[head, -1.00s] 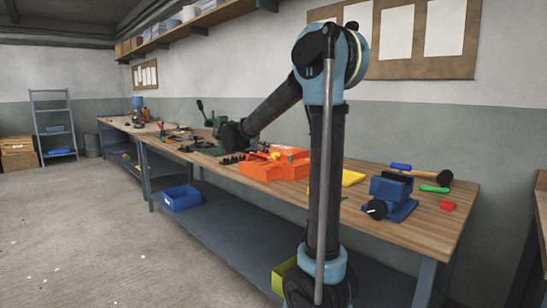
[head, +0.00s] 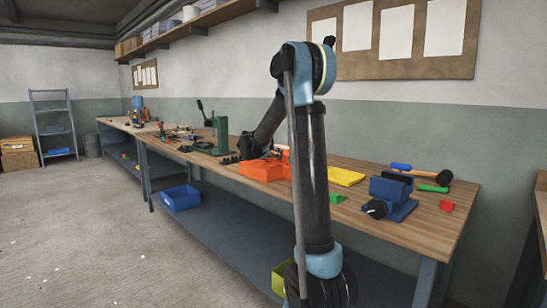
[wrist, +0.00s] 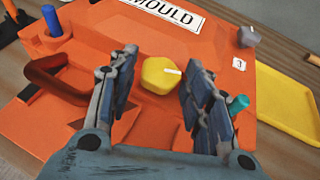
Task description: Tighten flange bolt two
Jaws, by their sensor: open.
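The orange mould (head: 262,171) lies on the workbench; in the wrist view its orange top (wrist: 208,22) fills most of the picture. A yellow bolt head (wrist: 158,80) with a white mark sits on it. A grey bolt head (wrist: 249,37) is at the upper right, near a small white number tag (wrist: 239,64) that looks like a 3. No number shows beside the yellow head. My gripper (wrist: 160,60) is open, with one finger on each side of the yellow head and visible gaps between. In the head view my gripper is not clearly visible.
A yellow tray (wrist: 287,104) lies to the right. On the bench are a blue vise (head: 391,196), a mallet (head: 443,177) and a green press (head: 220,135).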

